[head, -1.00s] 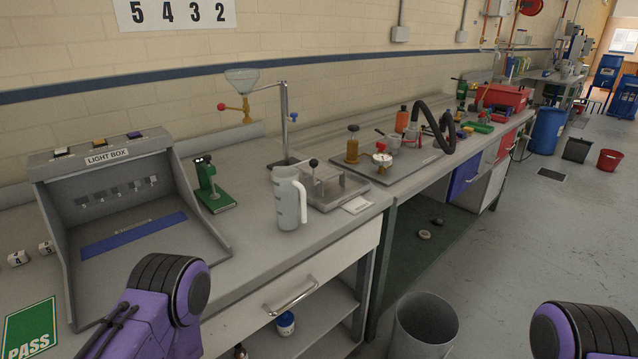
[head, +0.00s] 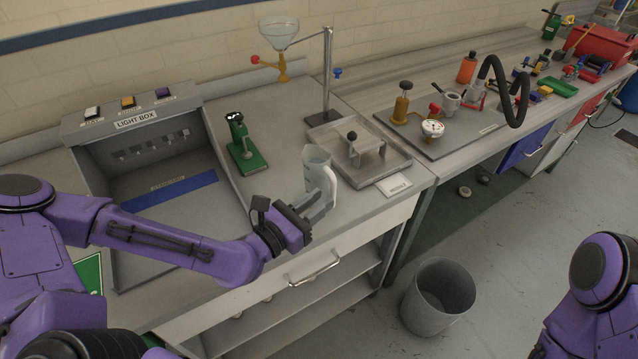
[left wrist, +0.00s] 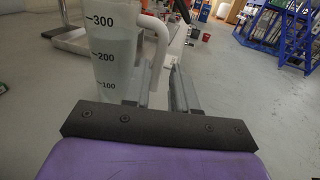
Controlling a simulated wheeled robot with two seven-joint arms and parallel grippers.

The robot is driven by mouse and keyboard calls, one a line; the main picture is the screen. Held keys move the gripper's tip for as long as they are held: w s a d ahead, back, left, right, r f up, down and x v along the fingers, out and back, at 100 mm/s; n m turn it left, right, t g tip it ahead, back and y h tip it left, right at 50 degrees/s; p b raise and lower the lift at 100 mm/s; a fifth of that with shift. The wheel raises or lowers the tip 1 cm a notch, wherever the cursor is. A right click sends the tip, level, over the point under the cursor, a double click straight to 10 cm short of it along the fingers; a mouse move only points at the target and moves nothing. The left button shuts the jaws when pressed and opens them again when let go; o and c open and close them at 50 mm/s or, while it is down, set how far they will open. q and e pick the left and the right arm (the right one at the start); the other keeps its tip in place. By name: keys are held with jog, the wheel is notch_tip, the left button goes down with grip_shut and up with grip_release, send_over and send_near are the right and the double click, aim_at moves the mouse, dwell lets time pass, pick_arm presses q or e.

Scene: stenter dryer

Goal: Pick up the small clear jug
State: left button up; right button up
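The small clear jug (head: 317,168) stands upright on the bench near its front edge, its white handle toward the right. In the left wrist view the jug (left wrist: 114,48) shows its 100, 200 and 300 marks, with the handle (left wrist: 162,42) beside the fingers. My left gripper (head: 318,203) is at the jug's front, its fingers overlapping the jug's lower part in the head view. Its fingers (left wrist: 164,88) are apart with a gap between them. I cannot tell whether they touch the handle. My right gripper is not in view.
A light box (head: 150,150) stands left of the jug, and a green stand (head: 245,147) behind it. A metal tray with a small press (head: 365,150) is close on the right. A funnel stand (head: 326,75) rises behind. A grey bin (head: 438,297) stands on the floor.

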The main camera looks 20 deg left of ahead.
aim_at(331, 193)
pick_arm(q)
jog(key=shift+x, duration=1.15)
jog(key=p+x, duration=0.2)
jog(key=x, duration=0.2)
jog(key=shift+w+d+p, duration=0.1)
jog(key=shift+w+p, duration=0.2)
jog(key=shift+w+f, duration=0.15)
grip_shut()
